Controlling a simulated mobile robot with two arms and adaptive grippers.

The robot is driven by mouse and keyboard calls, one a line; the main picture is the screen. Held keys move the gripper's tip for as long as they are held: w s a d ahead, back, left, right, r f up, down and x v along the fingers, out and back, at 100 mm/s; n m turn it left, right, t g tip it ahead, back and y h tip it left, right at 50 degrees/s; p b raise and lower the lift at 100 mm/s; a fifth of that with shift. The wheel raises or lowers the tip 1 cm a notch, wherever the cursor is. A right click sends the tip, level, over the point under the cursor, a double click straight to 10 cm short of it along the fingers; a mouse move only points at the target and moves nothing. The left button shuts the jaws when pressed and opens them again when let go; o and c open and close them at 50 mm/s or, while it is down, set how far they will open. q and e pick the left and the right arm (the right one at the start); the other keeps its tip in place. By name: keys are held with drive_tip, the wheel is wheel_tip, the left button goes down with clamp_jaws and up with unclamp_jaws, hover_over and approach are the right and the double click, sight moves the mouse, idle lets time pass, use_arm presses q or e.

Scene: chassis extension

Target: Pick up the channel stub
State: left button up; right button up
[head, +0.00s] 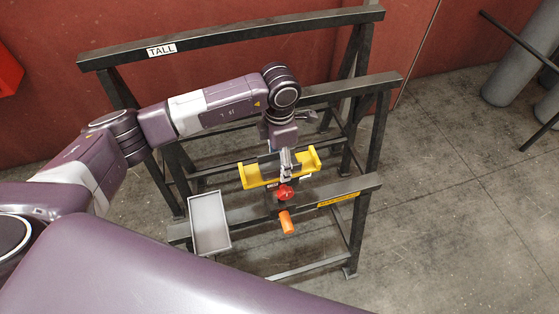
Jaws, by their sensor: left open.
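The yellow channel stub (258,181), a trough-like piece with upturned ends, sits at the near bar of a dark metal stand. A red knob (285,192) and an orange handle (287,222) show just below and in front of it. My left gripper (288,166) reaches down from above, at the middle of the stub, and covers part of it. Its jaws are open. I cannot tell from this view whether the fingers straddle the stub's wall or touch it. My right gripper is not in view.
A grey tray (209,224) is at the left end of the stand's near bar (345,190). Higher bars rise behind, the tallest labelled TALL (161,50). Grey cylinders (512,78) stand at the upper right. The floor (460,210) at right is clear.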

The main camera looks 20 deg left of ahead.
use_arm(q)
drive_tip(key=shift+f, duration=0.1)
drive_tip(key=shift+c, duration=0.2)
clamp_jaws()
drive_tip(key=shift+w, duration=0.1)
drive_tip(key=shift+r, duration=0.2)
